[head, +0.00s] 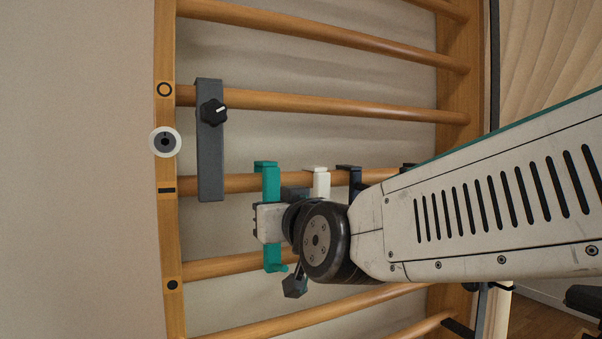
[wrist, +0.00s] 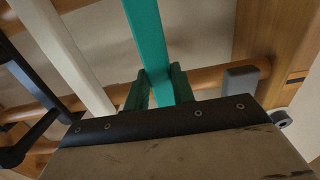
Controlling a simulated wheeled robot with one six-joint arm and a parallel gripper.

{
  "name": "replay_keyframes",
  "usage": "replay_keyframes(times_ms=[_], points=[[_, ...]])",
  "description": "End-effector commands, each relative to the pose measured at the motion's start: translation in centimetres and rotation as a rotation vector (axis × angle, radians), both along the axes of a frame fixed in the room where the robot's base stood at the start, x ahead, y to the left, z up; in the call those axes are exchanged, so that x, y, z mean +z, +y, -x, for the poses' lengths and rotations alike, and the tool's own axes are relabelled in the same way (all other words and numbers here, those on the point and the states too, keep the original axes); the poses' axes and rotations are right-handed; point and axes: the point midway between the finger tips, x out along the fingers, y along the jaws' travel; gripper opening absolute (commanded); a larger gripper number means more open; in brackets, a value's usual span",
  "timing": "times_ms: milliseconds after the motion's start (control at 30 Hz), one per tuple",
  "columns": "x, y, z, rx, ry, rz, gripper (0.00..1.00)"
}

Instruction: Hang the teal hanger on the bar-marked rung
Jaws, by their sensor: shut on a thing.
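The teal hanger (head: 271,186) is upright in the head view, its top hook just above the bar-marked rung (head: 224,184) and its small lower hook below my gripper. I cannot tell whether the top hook rests on the rung. The black bar mark (head: 166,190) is on the left upright. My gripper (head: 270,222) is shut on the hanger's stem, below that rung. In the wrist view the teal stem (wrist: 146,40) runs between the two dark green fingers (wrist: 157,88). My wrist hides part of the hanger's surroundings.
A white hanger (head: 320,184) and a dark hanger (head: 354,176) hang close to the right on the same rung. A grey bracket (head: 209,160) with a black knob (head: 212,112) stands to the left, crossing the ring-marked and bar-marked rungs. A white disc (head: 156,142) is by the left upright.

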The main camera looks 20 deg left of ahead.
Motion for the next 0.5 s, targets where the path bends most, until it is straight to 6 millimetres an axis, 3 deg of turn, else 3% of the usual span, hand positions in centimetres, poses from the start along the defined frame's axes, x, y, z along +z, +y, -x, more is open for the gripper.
replay_keyframes(times_ms=[500], points=[[-1.0, 0.0, 0.0, 0.000, 0.000, 0.000, 0.01]])
